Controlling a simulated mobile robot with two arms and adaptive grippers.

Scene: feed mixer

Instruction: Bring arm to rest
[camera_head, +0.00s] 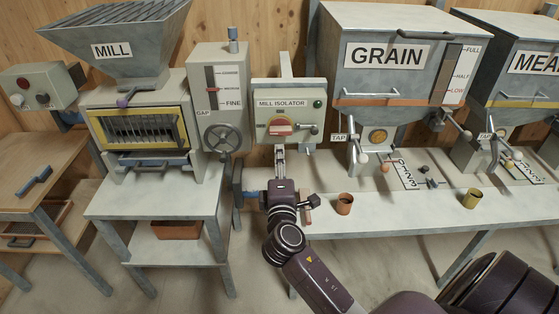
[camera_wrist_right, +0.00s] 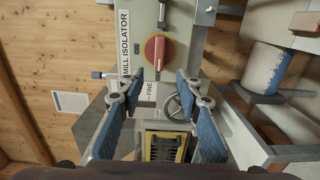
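My right arm comes in from the bottom right of the head view. Its gripper (camera_head: 280,162) points toward the wall, just below the mill isolator (camera_head: 289,92). In the right wrist view the two blue-padded fingers of my right gripper (camera_wrist_right: 158,84) stand apart with nothing held between them. The isolator's red switch (camera_head: 280,126) has its handle lying sideways in the head view. The red switch (camera_wrist_right: 158,52) also shows beyond the fingertips in the wrist view, apart from them. My left gripper is not in view.
The mill (camera_head: 136,115) stands left on a grey table, beside a handwheel (camera_head: 222,139). The grain hopper (camera_head: 390,65) hangs right above a white bench (camera_head: 400,215). Open floor lies in front.

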